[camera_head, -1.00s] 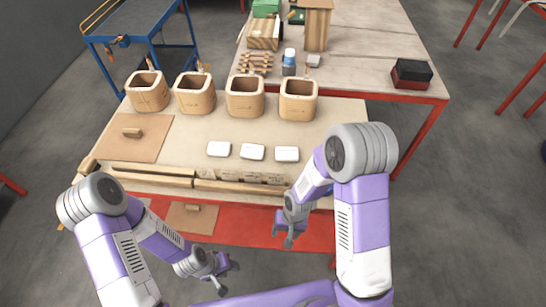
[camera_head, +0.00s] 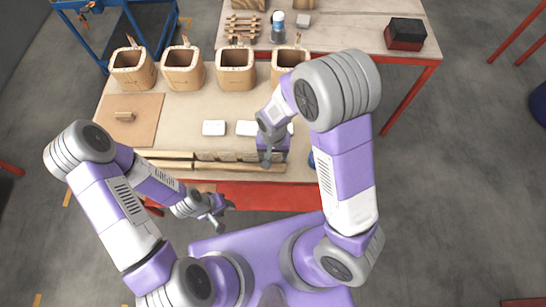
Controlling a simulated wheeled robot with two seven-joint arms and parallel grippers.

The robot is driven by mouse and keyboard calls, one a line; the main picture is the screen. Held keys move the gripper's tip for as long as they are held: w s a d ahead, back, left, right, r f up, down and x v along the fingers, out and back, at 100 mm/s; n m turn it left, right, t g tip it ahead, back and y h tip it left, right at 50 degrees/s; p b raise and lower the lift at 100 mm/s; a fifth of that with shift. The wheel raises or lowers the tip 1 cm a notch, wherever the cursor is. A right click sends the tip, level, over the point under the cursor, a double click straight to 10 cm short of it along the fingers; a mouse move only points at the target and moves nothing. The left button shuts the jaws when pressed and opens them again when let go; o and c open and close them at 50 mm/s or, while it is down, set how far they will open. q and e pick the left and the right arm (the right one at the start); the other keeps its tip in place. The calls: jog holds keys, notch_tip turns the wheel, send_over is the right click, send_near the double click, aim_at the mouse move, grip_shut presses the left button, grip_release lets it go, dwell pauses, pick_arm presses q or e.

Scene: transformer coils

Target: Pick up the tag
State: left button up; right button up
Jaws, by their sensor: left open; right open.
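Three white tags lie in a row on the table. The left tag (camera_head: 214,128) and the middle tag (camera_head: 246,128) show clearly. The right tag (camera_head: 291,128) is mostly hidden behind my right gripper and forearm. My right gripper (camera_head: 268,160) is open above the front edge of the table, just in front of the middle and right tags, apart from them as far as I can see. My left gripper (camera_head: 216,222) is open and empty, low in front of the table's front edge.
Several wooden coils (camera_head: 236,70) stand in a row behind the tags. A brown board (camera_head: 130,130) with a small block lies at left. Wooden bars (camera_head: 170,160) lie along the front edge. A black and red box (camera_head: 405,33) sits on the back table.

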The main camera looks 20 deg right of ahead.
aim_at(273, 159)
jog(key=shift+s+f, duration=0.1)
jog(key=shift+f, duration=1.35)
jog(key=c, duration=0.7)
jog(key=shift+o, duration=0.2)
